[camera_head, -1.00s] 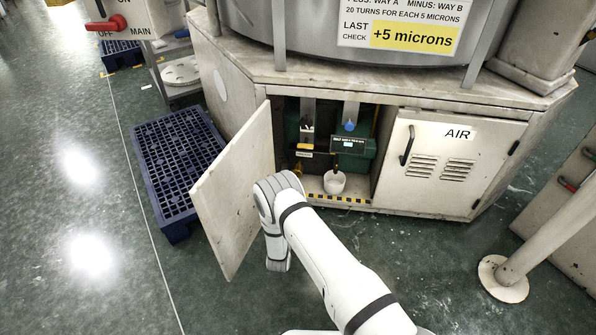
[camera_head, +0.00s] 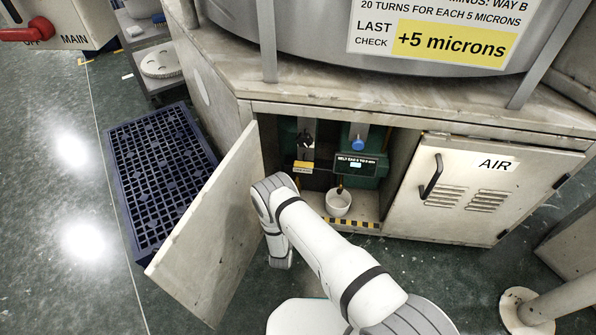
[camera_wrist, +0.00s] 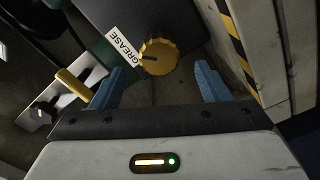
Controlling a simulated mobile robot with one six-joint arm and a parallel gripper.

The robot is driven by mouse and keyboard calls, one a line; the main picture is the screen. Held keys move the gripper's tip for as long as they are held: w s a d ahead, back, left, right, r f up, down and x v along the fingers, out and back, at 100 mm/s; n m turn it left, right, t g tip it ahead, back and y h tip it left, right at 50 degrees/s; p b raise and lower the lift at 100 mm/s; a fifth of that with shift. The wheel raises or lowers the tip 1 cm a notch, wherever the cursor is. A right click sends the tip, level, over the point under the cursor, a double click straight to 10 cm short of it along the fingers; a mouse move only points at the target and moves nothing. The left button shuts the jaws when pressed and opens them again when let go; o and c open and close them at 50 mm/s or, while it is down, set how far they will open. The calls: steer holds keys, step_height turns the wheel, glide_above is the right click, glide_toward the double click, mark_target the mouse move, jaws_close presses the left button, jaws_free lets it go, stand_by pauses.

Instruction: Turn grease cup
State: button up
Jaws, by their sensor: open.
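The grease cup is a ribbed yellow round knob (camera_wrist: 158,57) beside a white GREASE label (camera_wrist: 125,47) in the wrist view. It has a dark mark on its face. My gripper (camera_wrist: 160,70) is open, with one blue finger on each side, left and right, of the knob's near side. Both fingers look apart from the knob, though the depth is hard to judge. In the head view my arm reaches to the open cabinet, and it hides the gripper and the knob.
A cabinet door (camera_head: 208,235) stands open left of my arm. A yellow handle (camera_wrist: 73,84) lies left of the left finger. Inside the cabinet are a white cup (camera_head: 338,203) and a small display (camera_head: 356,165). The AIR door (camera_head: 478,190) is shut. A blue pallet (camera_head: 150,170) lies left.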

steer(key=w+b, duration=0.1)
steer(key=w, duration=0.5)
steer(key=w+d+b, duration=0.1)
steer(key=w, duration=0.2)
steer(key=shift+b, duration=0.3)
steer(key=shift+c, duration=0.4)
steer(key=c, duration=0.9)
